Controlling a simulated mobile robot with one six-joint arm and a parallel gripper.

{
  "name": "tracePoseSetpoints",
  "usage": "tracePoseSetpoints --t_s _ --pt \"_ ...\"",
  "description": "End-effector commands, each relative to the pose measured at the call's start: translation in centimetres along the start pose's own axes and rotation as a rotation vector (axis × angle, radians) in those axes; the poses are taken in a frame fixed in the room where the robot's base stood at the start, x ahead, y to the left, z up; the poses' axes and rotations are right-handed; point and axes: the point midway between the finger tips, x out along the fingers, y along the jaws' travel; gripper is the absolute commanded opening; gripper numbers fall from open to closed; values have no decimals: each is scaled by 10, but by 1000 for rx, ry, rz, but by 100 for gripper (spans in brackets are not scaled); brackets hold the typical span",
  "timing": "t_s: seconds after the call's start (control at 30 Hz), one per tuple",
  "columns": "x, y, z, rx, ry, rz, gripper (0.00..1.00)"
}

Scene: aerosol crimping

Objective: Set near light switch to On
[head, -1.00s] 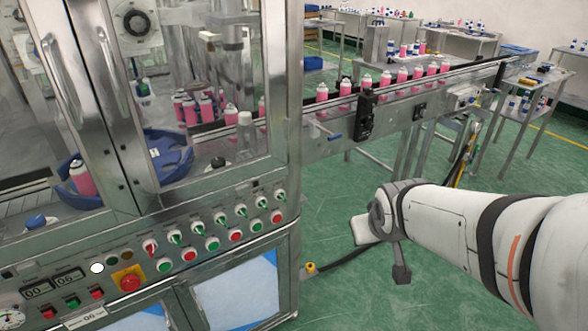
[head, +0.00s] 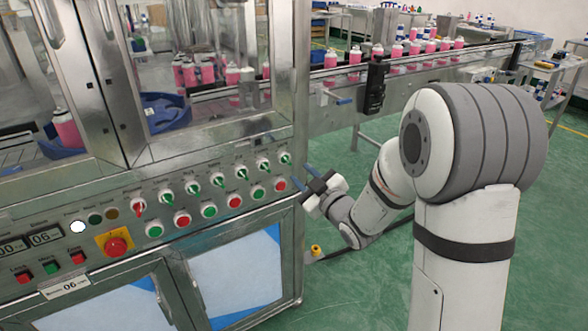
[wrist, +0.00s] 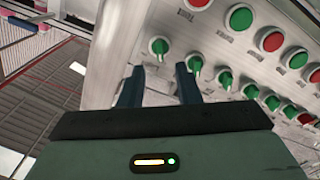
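A row of rotary switches runs along the machine's control panel (head: 190,228). I cannot read the labels, so I cannot tell which one is the near light switch. The end switch, with a green handle (head: 285,158), is at the right end of the row; it also shows in the wrist view (wrist: 158,47), just beyond my fingertips. A second green-handled switch (head: 263,163) is beside it, near my other finger in the wrist view (wrist: 195,63). My gripper (head: 302,180) is open and empty at the panel's right end, its two dark fingers apart in the wrist view (wrist: 157,72).
Round green and red push buttons, including a red one (head: 280,184), sit below the switches. A red emergency knob (head: 116,244) on yellow is at the left. A conveyor (head: 420,70) with pink cans extends right. Green floor (head: 360,290) lies open beside the machine.

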Motion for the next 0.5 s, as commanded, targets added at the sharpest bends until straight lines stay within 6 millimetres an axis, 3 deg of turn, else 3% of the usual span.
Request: tracePoseSetpoints --t_s 0.3,0.5 --pt "50 0 0 0 -2 0 30" --pt "62 1 0 1 -3 2 30"
